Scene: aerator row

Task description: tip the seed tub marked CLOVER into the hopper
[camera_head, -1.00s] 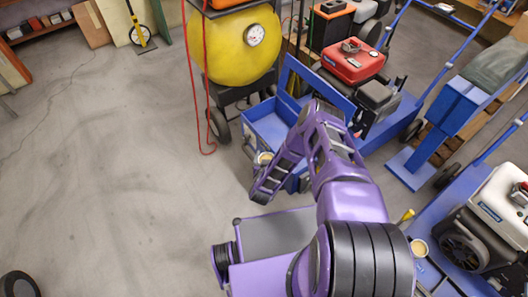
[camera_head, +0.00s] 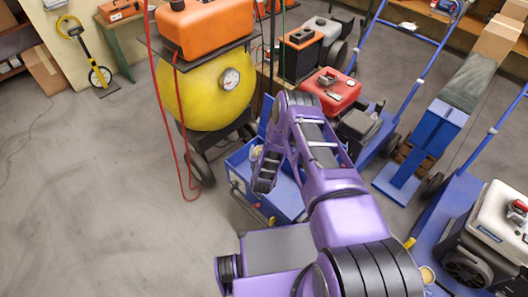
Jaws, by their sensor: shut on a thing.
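A small round tub (camera_head: 256,152) with a pale rim shows at the left side of my purple arm's far end. My gripper (camera_head: 262,168) is shut on it, though the fingers are mostly hidden by the arm. No label can be read, so I cannot tell whether it is marked CLOVER. A blue open-topped box (camera_head: 236,172), which may be the hopper, lies below and behind the arm's end. My arm hides much of it. The tub appears above its left part; its height is unclear. Another tub with tan contents (camera_head: 428,275) is at the lower right.
A yellow tank (camera_head: 205,92) with a gauge and hanging red hose (camera_head: 188,175) stands behind the blue box. Blue machines with long handles (camera_head: 415,60) and a white engine (camera_head: 497,222) fill the right. The grey floor (camera_head: 90,200) at left is clear.

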